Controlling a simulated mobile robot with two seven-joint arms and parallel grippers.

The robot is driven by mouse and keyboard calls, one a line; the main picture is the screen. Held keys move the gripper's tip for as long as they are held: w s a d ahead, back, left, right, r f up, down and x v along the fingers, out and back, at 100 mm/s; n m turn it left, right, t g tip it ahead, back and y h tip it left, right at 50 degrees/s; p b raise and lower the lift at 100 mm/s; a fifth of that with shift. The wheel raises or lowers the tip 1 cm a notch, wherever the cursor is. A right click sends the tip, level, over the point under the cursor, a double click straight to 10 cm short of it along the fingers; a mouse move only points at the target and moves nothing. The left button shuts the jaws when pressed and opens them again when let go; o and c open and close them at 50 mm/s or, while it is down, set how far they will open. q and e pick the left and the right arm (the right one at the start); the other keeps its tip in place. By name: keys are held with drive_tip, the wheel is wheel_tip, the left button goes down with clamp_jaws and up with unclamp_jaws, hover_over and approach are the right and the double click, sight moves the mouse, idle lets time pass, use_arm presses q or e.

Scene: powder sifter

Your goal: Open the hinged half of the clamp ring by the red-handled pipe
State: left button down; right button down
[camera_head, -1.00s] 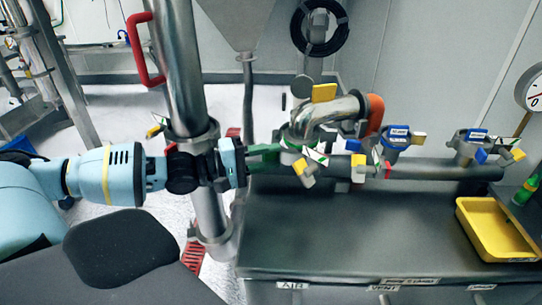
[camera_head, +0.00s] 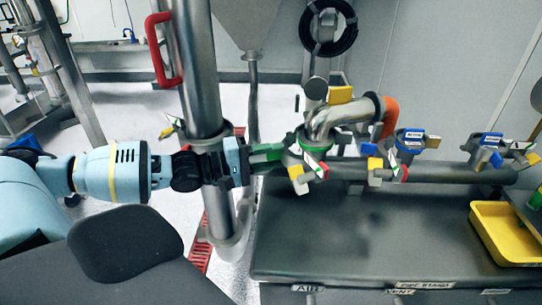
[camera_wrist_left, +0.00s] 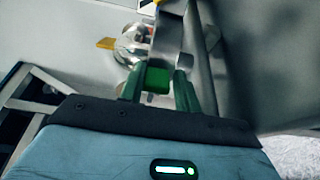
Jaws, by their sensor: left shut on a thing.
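The upright steel pipe (camera_head: 197,70) with the red handle (camera_head: 162,50) stands left of centre in the head view. A clamp ring (camera_head: 210,138) circles it, partly behind my arm; I cannot tell which half is hinged. My left gripper (camera_head: 268,152) reaches rightward across the front of this pipe, beside the green-ringed valve (camera_head: 307,152). Its green fingers are shut on a green piece (camera_wrist_left: 157,78), seen between the fingertips in the wrist view. The piece appears to belong to that valve. The grip hides where they join. My right gripper is not in view.
A bent steel elbow (camera_head: 335,118) with an orange end and blue-labelled valves (camera_head: 410,138) stand along a horizontal pipe to the right. A dark bench (camera_head: 350,235) lies below, mostly clear. A yellow tray (camera_head: 492,255) sits at its right end.

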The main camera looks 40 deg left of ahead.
use_arm(q)
drive_tip(key=shift+w+a+r, duration=0.25)
drive_tip(key=shift+r, duration=0.4)
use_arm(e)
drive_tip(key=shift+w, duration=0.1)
use_arm(q)
drive_tip(key=c, duration=1.3)
unclamp_jaws()
drive_tip(key=shift+o, duration=0.7)
drive_tip(key=shift+f, duration=0.2)
drive_tip(key=shift+s+d+f, duration=0.1)
drive_tip(key=shift+f, duration=0.05)
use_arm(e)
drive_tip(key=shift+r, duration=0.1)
use_arm(q)
drive_tip(key=p+v, duration=0.3)
drive_tip(key=v, duration=0.4)
drive_tip(key=shift+s+a+p, duration=0.25)
drive_tip(key=shift+s+p, duration=0.05)
drive_tip(key=shift+p, duration=0.1)
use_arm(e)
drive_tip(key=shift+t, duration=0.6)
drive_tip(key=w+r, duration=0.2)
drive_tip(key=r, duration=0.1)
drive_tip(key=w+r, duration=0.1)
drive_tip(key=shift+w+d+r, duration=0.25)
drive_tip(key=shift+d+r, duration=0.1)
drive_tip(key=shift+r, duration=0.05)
